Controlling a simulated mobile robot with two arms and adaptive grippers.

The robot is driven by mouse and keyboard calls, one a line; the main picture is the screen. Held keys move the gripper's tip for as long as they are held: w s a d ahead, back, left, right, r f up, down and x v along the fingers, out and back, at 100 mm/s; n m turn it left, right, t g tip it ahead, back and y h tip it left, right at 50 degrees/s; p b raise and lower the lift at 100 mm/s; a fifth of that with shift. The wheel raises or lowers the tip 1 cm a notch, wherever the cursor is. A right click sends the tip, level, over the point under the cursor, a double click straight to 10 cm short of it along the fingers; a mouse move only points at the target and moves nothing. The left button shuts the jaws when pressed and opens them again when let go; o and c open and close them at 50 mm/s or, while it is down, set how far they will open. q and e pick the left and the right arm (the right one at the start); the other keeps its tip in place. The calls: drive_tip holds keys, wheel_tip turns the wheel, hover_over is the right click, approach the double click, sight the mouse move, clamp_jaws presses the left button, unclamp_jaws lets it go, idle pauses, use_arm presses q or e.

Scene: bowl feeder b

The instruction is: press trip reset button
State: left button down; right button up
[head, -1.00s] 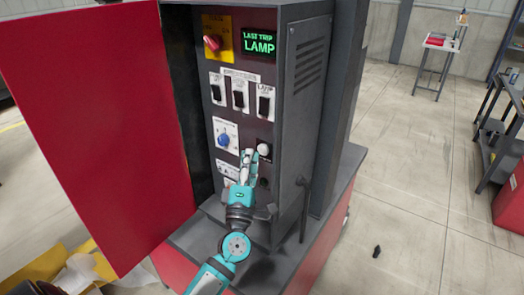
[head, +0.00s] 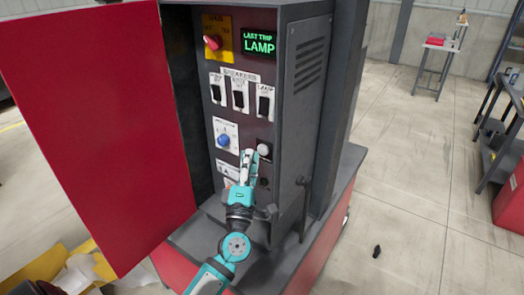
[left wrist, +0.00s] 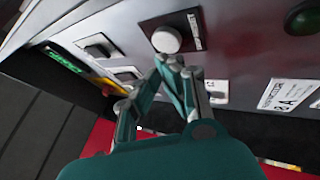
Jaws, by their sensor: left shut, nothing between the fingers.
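A white round button (head: 264,150) sits on the grey control panel (head: 254,120) inside the open cabinet. It also shows in the left wrist view (left wrist: 167,39) on a black square plate with a small label too blurred to read. My right gripper is not in view.
A lit green display (head: 259,42) reads "LAST TRIP LAMP". A red rotary switch (head: 212,42), several breakers (head: 238,95) and a blue knob (head: 223,140) share the panel. The open red door (head: 100,130) stands at the left. A dark green round fixture (left wrist: 303,17) lies beyond the button.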

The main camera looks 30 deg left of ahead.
use_arm(q)
drive_tip(key=shift+w, duration=0.15)
drive_tip(key=shift+w, duration=0.3)
drive_tip(key=shift+w, duration=0.1)
idle(0.4)
drive_tip(key=shift+r, duration=0.5)
idle(0.8)
drive_tip(key=shift+f, duration=0.3)
idle(0.4)
